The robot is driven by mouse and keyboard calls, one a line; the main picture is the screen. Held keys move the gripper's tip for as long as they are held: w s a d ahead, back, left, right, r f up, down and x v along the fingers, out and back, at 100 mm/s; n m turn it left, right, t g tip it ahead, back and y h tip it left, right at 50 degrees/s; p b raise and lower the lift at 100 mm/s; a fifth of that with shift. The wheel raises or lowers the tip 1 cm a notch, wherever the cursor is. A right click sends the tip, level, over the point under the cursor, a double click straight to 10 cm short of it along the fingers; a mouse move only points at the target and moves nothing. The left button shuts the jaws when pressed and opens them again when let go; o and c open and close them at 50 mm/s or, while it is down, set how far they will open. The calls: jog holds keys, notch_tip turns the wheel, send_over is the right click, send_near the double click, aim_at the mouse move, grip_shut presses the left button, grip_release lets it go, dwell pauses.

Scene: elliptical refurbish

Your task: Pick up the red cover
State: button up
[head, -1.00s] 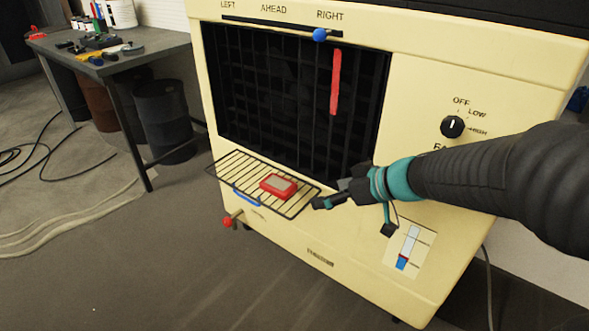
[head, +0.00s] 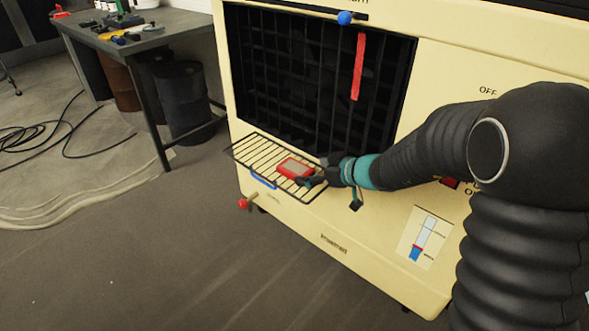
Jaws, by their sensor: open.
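The red cover (head: 288,164), a small red rectangular piece with a greyish panel on top, lies on the wire rack (head: 250,149) on the front of the cream machine (head: 300,222). My gripper (head: 312,173) is at the right end of the cover, with its dark fingers open. One finger shows in front of the cover's near right corner. The other finger is partly hidden, and I cannot tell whether either touches the cover.
The dark grille (head: 300,90) with a red strip (head: 358,67) stands behind the rack. A blue handle (head: 263,181) and a red knob (head: 243,203) are at the rack's front left. A workbench (head: 150,36) and barrels are at left. Floor in front is clear.

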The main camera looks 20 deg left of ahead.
aim_at(298, 169)
jog(key=shift+r+p+x, duration=0.15)
jog(key=shift+p+x, duration=0.3)
jog(key=shift+x, duration=0.9)
jog(key=shift+r+p+x, duration=0.15)
jog(key=shift+p+x, duration=0.3)
jog(key=shift+x, duration=0.9)
jog(key=shift+a, duration=0.15)
jog(key=c, duration=1.5)
